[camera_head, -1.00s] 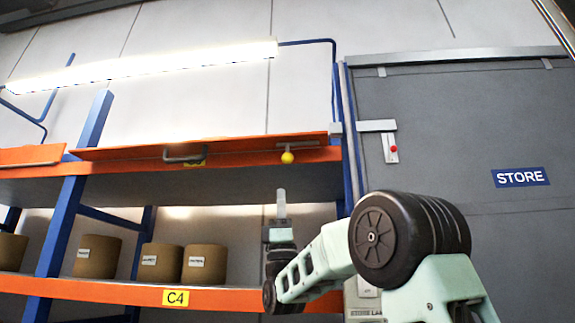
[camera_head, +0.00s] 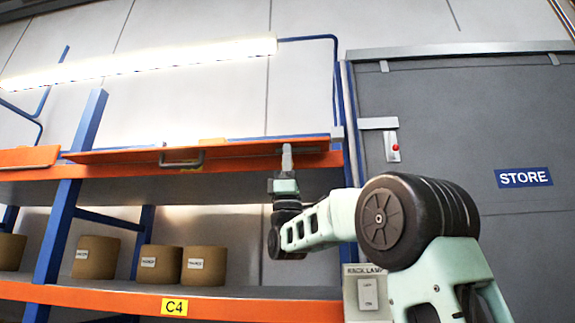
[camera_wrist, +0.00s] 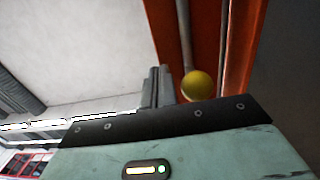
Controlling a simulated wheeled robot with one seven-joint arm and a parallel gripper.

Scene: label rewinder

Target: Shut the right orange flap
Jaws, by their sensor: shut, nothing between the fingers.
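The right orange flap (camera_head: 120,155) is a long panel along the top of the shelf bay in the head view, with a grey handle (camera_head: 182,158) on it. Orange surface also shows in the wrist view (camera_wrist: 180,35). My gripper (camera_head: 287,152) is shut and empty, pointing up in front of the flap's right part. Its fingers also show in the wrist view (camera_wrist: 157,85), close to the left of a yellow ball (camera_wrist: 197,85). In the head view the ball is hidden behind my gripper. I cannot tell whether the fingers touch the flap.
Another orange flap (camera_head: 28,157) is at the far left. Brown rolls (camera_head: 204,265) stand on the shelf below, behind an orange beam (camera_head: 60,294) marked C4. A grey door (camera_head: 460,130) marked STORE and a switch box (camera_head: 366,292) are to the right. A lit lamp (camera_head: 140,65) hangs above.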

